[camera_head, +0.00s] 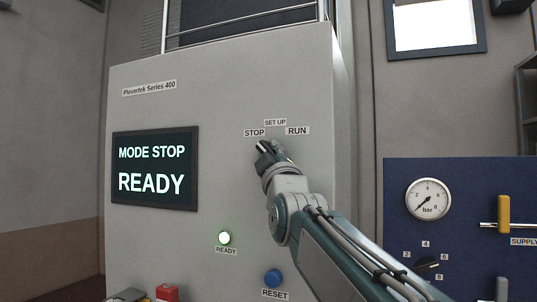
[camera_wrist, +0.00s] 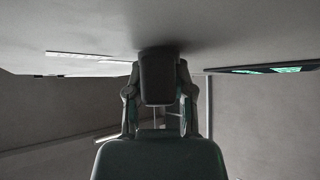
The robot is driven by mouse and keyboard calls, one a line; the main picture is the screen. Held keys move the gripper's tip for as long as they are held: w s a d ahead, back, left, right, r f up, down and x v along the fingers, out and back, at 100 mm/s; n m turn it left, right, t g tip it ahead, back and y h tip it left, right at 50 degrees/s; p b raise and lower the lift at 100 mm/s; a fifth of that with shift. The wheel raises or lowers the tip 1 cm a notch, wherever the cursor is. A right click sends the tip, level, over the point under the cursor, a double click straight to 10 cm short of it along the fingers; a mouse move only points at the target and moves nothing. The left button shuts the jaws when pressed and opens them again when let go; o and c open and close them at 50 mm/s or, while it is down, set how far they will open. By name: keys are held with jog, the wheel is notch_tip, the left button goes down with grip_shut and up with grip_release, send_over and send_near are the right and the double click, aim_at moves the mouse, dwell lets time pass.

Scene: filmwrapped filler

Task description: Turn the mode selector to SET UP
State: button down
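The mode selector sits under the labels STOP (camera_head: 254,133), SET UP (camera_head: 275,122) and RUN (camera_head: 297,131) on the grey cabinet. My gripper (camera_head: 268,150) is right at it and covers most or all of it. A dark piece with a pale streak shows at the gripper's tip; I cannot tell if it is knob or fingertip. The display (camera_head: 154,167) reads MODE STOP, READY.
A red button (camera_head: 167,292) is at the bottom edge. A blue panel (camera_head: 468,218) with a pressure gauge (camera_head: 428,199), a numbered knob (camera_head: 428,265) and a yellow handle (camera_head: 503,214) stands right.

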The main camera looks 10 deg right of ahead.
jog(key=shift+w+f+m+h, duration=0.1)
jog(key=shift+f+m+h, duration=0.05)
jog(key=shift+m+h, duration=0.3)
jog(key=m+t+h, duration=0.1)
jog(key=m+h, duration=0.2)
jog(key=m, duration=0.1)
jog(key=shift+m+h, duration=0.25)
jog(key=shift+m, duration=0.1)
jog(key=m+g+h, duration=0.1)
jog(key=m+h, duration=0.4)
jog(key=m+g+h, duration=0.1)
jog(key=m+h, duration=0.4)
jog(key=m, duration=0.1)
jog(key=shift+m+g, duration=0.3)
jog(key=shift+m+g+h, duration=0.3)
jog(key=shift+h, duration=0.2)
jog(key=shift+c, duration=2.4)
grip_release()
